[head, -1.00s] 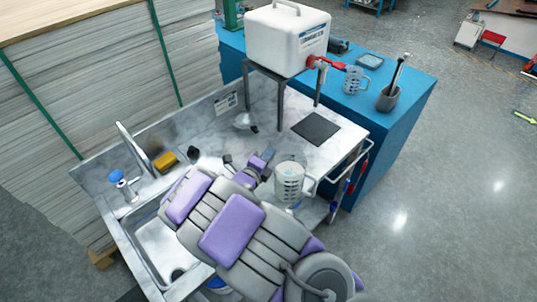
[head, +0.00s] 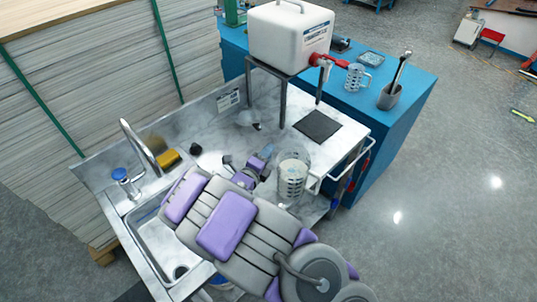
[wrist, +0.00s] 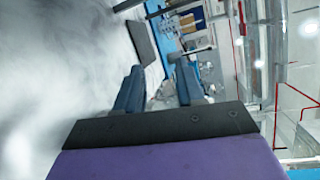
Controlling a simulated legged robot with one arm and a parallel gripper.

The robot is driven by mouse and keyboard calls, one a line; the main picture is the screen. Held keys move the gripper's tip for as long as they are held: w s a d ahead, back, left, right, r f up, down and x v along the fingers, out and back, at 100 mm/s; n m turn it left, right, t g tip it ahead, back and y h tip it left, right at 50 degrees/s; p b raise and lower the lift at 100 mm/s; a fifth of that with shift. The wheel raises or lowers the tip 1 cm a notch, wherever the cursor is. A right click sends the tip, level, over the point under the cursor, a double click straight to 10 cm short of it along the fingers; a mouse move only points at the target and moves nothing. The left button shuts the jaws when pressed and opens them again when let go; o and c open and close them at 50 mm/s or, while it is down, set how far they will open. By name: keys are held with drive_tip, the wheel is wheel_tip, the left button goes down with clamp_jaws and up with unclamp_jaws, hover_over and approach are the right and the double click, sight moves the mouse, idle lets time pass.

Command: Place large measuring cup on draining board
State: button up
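A large clear measuring cup (head: 292,180) with dark markings stands upright near the front right edge of the sink unit, its handle to the right. Whether its base touches the surface is hard to tell. My gripper (head: 258,164) is just left of the cup, low over the marbled metal draining board (head: 215,132). In the wrist view, the blue-grey fingers (wrist: 160,88) are apart, with a pale, unclear patch between them. The arm hides part of the board and sink.
A sink basin (head: 170,250) and tap (head: 140,150) are at left, with a yellow sponge (head: 167,158). A dark mat (head: 317,126) lies at the board's right. A white water container (head: 288,38) stands behind. A smaller measuring cup (head: 356,76) is on the blue bench (head: 405,98).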

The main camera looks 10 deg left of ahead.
drive_tip(key=r+p+v, duration=0.1)
drive_tip(key=v, duration=1.1)
drive_tip(key=shift+d+r, duration=0.15)
drive_tip(key=shift+d, duration=0.15)
